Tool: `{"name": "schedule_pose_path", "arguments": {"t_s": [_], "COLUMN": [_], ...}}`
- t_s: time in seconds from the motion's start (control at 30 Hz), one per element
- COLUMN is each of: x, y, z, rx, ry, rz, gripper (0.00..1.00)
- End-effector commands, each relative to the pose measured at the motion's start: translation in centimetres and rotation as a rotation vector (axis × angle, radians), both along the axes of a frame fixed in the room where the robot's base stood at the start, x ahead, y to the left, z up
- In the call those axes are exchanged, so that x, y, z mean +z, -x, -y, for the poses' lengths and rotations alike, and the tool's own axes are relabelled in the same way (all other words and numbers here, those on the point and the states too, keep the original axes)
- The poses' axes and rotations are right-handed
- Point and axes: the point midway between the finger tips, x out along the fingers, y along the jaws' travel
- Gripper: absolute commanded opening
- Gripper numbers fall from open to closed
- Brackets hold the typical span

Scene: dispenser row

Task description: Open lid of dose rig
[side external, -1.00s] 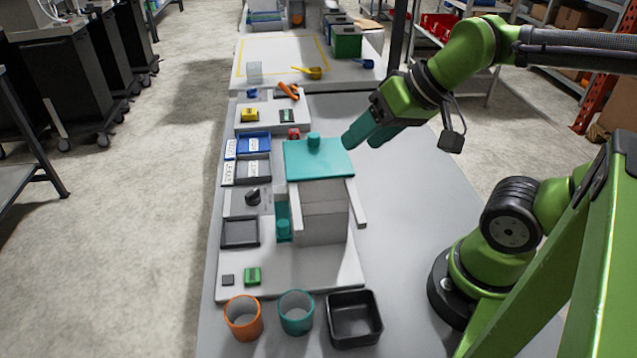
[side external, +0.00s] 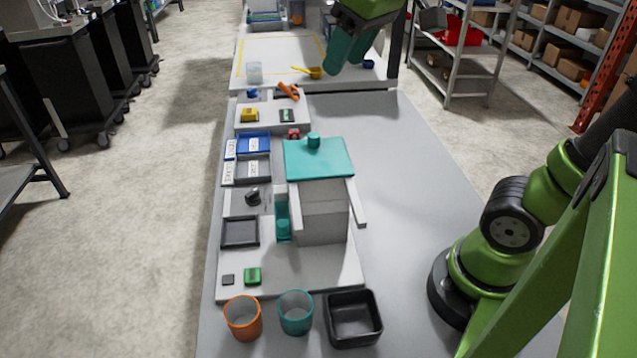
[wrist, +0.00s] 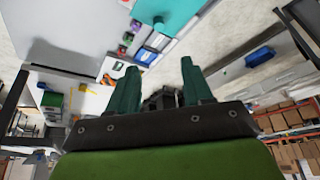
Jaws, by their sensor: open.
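The dose rig (side external: 322,215) is a grey box on a white base in the middle of the bench. Its flat teal lid (side external: 330,165) lies across the top with a round teal knob (side external: 314,140) standing on it. The lid looks closed. My gripper (side external: 338,68) has teal fingers and hangs high at the top of the side view, well beyond the rig and clear of the lid. In the wrist view its two fingers (wrist: 160,82) are spread apart with nothing between them. The lid (wrist: 172,12) also shows at the top of the wrist view.
An orange cup (side external: 243,320), a teal cup (side external: 296,313) and a black bin (side external: 354,318) stand at the front. Blue and grey trays (side external: 254,144) lie left of the rig. An orange tool (side external: 288,90) and yellow scoop (side external: 308,72) lie behind. The bench right of the rig is clear.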

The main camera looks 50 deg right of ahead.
Motion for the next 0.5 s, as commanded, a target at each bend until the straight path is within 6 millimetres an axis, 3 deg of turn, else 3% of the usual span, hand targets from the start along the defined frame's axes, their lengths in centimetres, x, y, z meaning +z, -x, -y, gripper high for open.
{"name": "schedule_pose_path", "arguments": {"t_s": [0.23,0.5], "x": [-1.7,-7.0], "y": [-0.1,-2.2], "z": [0.0,0.0], "rx": [0.022,0.02], "ry": [0.011,0.009], "rz": [-0.028,-0.029], "gripper": [0.5,0.5]}}
